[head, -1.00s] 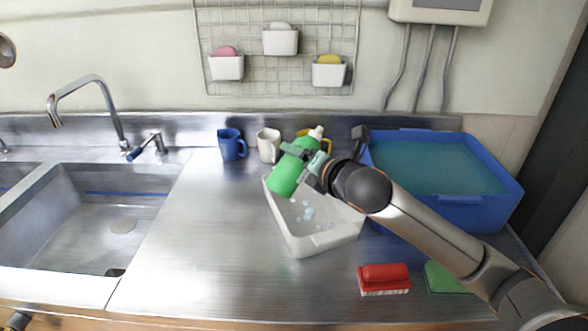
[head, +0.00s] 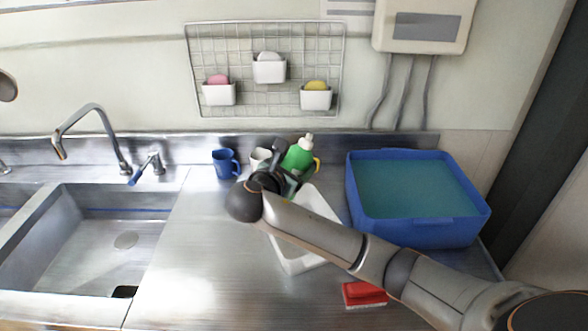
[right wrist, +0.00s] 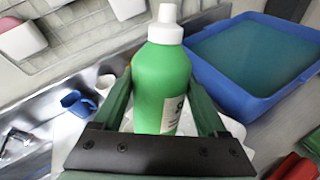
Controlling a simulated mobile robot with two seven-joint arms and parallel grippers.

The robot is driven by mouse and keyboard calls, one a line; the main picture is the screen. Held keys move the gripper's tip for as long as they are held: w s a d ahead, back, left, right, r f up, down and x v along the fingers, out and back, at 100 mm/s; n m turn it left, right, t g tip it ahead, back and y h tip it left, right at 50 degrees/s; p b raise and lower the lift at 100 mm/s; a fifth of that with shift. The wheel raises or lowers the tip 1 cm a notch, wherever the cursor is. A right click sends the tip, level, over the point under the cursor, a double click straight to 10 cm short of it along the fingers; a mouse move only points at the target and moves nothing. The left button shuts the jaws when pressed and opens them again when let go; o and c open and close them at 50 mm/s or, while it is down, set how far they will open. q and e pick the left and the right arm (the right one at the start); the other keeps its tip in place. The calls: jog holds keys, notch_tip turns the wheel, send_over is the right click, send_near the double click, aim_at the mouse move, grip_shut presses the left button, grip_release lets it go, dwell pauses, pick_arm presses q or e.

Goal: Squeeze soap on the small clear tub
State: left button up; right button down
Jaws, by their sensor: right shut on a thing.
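My right gripper (head: 291,176) is shut on a green soap bottle (head: 300,155) with a white cap. In the right wrist view the bottle (right wrist: 160,80) stands between the two green fingers of the gripper (right wrist: 163,98), cap up. In the head view it is nearly upright, over or behind the back of a pale tub (head: 291,262). My right forearm and wrist cover much of the tub, so its inside is mostly hidden. The cap does not point down into the tub. My left gripper is not in view.
A blue basin (head: 455,233) of teal liquid stands right of the tub. A blue mug (head: 225,164) and a pale mug (head: 259,158) stand at the back.

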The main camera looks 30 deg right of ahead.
aim_at(295, 147)
jog(key=g+h, duration=0.1)
jog(key=r+m+g+h, duration=0.1)
jog(key=g, duration=0.1)
jog(key=r+m+g+h, duration=0.1)
jog(key=shift+w+d+r+g+h, duration=0.15)
jog(key=shift+d+g+h, duration=0.15)
jog(key=shift+d+g, duration=0.1)
jog(key=shift+d+r+m+g+h, duration=0.2)
jog(key=shift+r+m+g+h, duration=0.4)
jog(key=shift+g, duration=0.6)
jog(key=shift+d+r+m+g+h, duration=0.15)
jog(key=shift+r+m+g+h, duration=0.4)
jog(key=shift+g, duration=0.65)
jog(key=shift+f, duration=0.15)
